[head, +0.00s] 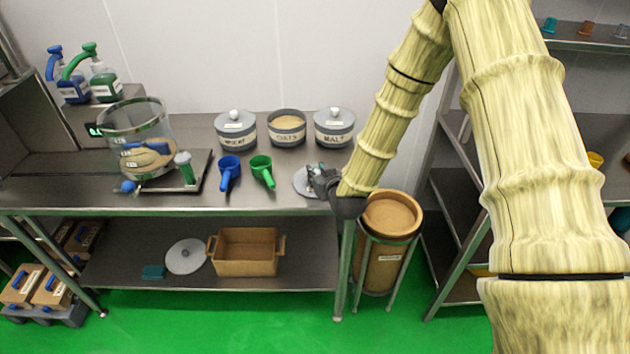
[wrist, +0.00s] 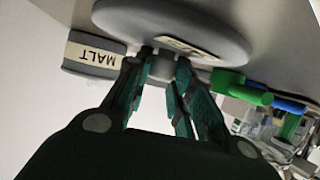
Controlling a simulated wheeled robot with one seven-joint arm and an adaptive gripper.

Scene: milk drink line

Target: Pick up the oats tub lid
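The oats tub (head: 286,131) stands without a lid at the back of the steel table, its pale contents showing. A grey round lid (head: 303,181) is at the table's right end; in the wrist view it is a grey disc (wrist: 112,17) with a small knob and a pale label. I take it for the oats tub lid. My gripper (head: 323,178) is at this lid, with its dark green fingers (wrist: 164,66) on either side of the knob, closed in against it. Whether the lid touches the table is hard to see.
A closed tub (head: 236,133) and the closed malt tub (head: 334,131) flank the oats tub. A blue scoop (head: 229,171) and a green scoop (head: 262,170) lie left of the lid. A brown barrel (head: 384,258) stands below my arm. Another lid (head: 185,256) lies on the lower shelf.

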